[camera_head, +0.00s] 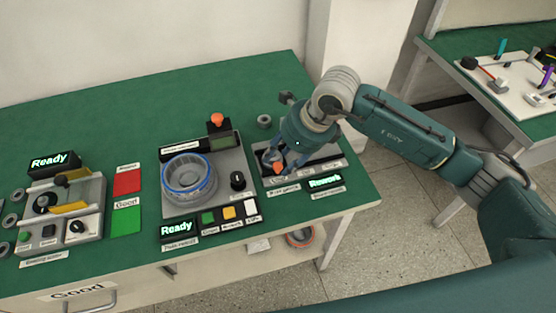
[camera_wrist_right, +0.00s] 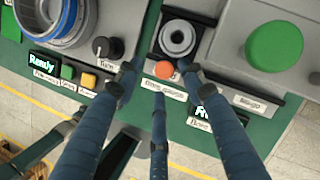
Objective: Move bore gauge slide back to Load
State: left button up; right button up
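The bore gauge (camera_head: 330,157) stands at the right end of the green bench, with a "Rework" display (camera_head: 324,181) in front of it. Its slide carries an orange knob (camera_head: 278,168), and a grey ring part (camera_wrist_right: 177,38) sits just behind the knob (camera_wrist_right: 164,69) in the wrist view. My right gripper (camera_head: 277,162) is over the slide, pointing down. In the wrist view its fingers (camera_wrist_right: 160,80) are spread around the knob with visible gaps, so it is open and holds nothing. My left gripper is not in view.
Left of the gauge is a tester with a blue-rimmed ring (camera_head: 189,175) and a "Ready" display (camera_head: 177,229). A loose grey ring (camera_head: 264,121) lies behind. The bench's back left is clear.

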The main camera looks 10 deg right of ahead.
jog(key=v, duration=0.9)
jog(key=shift+r, duration=0.2)
jog(key=shift+a, duration=0.1)
